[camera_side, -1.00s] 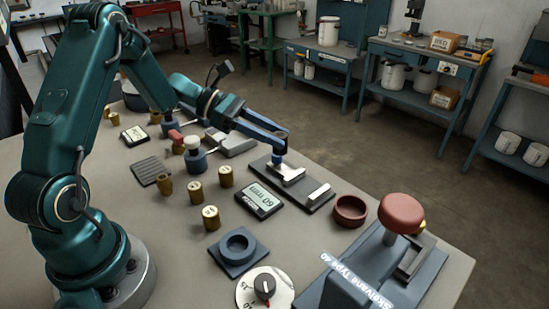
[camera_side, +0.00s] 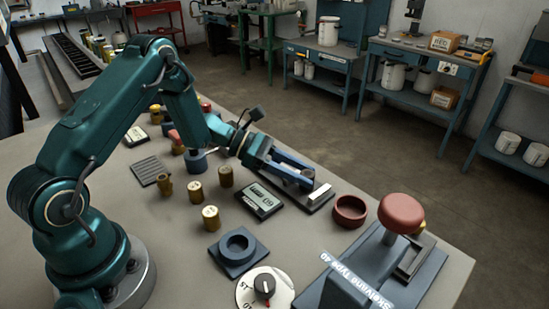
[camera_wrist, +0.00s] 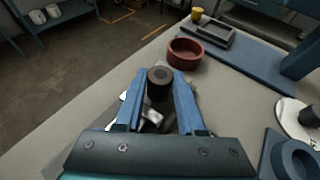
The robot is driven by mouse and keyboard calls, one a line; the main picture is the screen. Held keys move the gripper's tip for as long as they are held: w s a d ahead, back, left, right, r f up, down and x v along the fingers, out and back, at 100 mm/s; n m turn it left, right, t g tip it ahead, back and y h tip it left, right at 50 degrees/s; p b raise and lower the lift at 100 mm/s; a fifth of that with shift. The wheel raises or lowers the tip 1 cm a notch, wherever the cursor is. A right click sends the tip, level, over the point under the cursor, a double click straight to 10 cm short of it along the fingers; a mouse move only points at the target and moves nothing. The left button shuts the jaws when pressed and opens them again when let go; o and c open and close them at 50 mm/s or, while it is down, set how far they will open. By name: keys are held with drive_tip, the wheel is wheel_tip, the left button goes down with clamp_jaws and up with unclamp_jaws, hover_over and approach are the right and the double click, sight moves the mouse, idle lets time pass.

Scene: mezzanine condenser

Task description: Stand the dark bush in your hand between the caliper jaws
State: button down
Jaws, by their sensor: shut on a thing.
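The dark bush (camera_wrist: 160,78) is a short dark cylinder, seen from its end in the wrist view. My gripper (camera_wrist: 159,88) is shut on it, with one blue finger on each side. In the side view my gripper (camera_side: 308,184) is over the caliper, and the bush is hidden there by the fingers. The caliper has a dark base (camera_side: 321,206) and pale metal jaws (camera_side: 320,193). The far jaw is mostly behind my fingers. I cannot tell whether the bush is between the jaws or touching the base.
The grey display (camera_side: 262,200) lies beside the caliper. A red-brown ring dish (camera_side: 349,210) stands close to its right, also in the wrist view (camera_wrist: 185,53). A press with a red knob (camera_side: 401,213) stands farther right. Several brass cylinders (camera_side: 211,218) and a blue socket block (camera_side: 233,252) stand nearer.

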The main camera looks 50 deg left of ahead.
drive_tip(key=shift+f, duration=0.1)
drive_tip(key=c, duration=0.5)
unclamp_jaws()
